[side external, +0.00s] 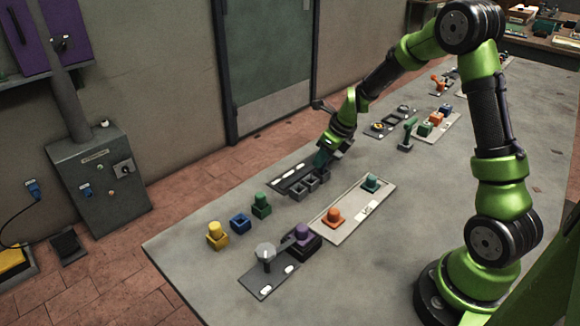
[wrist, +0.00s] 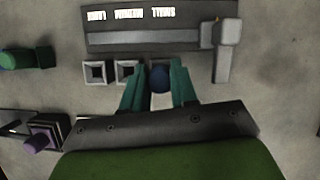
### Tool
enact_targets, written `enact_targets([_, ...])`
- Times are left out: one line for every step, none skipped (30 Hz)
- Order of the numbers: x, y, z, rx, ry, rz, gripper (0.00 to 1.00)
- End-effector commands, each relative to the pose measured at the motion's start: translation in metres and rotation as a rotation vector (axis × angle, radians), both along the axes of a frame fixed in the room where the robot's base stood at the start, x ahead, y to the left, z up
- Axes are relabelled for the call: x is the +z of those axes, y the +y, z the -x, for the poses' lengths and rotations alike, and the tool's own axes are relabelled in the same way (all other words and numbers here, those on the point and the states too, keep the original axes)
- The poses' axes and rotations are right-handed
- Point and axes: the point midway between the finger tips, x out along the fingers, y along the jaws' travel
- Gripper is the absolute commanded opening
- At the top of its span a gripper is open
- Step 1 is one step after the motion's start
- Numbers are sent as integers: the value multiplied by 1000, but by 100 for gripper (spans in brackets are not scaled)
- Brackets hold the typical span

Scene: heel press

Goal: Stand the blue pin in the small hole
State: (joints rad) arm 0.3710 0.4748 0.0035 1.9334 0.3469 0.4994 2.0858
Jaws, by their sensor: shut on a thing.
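My gripper (wrist: 159,88) has teal fingers shut on the blue pin (wrist: 159,77), whose dark round top shows between them in the wrist view. Three grey square blocks with holes stand in a row: the left block (wrist: 94,72), the middle block (wrist: 126,71) and the right block (wrist: 160,64). The pin and fingers are over or just in front of the right block and partly hide it. In the side view my gripper (side external: 322,160) is low at the far end of this row. The pin's lower end is hidden, so I cannot tell whether it is in a hole.
A dark panel (wrist: 140,40) with white lettering lies behind the blocks, with a grey lever (wrist: 226,62) at its right. A yellow piece (side external: 217,237), blue square block (side external: 240,223), green piece (side external: 261,205) and purple piece (side external: 303,233) stand nearer. A pale board (side external: 350,207) lies alongside.

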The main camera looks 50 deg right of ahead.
Motion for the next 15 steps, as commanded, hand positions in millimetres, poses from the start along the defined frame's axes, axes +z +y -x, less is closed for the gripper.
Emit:
enact_targets([-1,0,0,0,0,0,0])
enact_targets([-1,0,0,0,0,0,0])
enact_targets([-2,0,0,-1,0,0,0])
enact_targets([-2,0,0,-1,0,0,0])
enact_targets([-2,0,0,-1,0,0,0])
enact_targets([-3,0,0,-1,0,0,0])
enact_targets([-3,0,0,-1,0,0,0])
enact_targets([-3,0,0,-1,0,0,0])
enact_targets([-4,0,0,-1,0,0,0])
enact_targets([-4,0,0,-1,0,0,0])
enact_targets([-5,0,0,-1,0,-1,0])
enact_targets([-5,0,0,-1,0,-1,0])
enact_targets([-5,0,0,-1,0,-1,0])
enact_targets([-6,0,0,0,0,-1,0])
enact_targets([-6,0,0,0,0,-1,0])
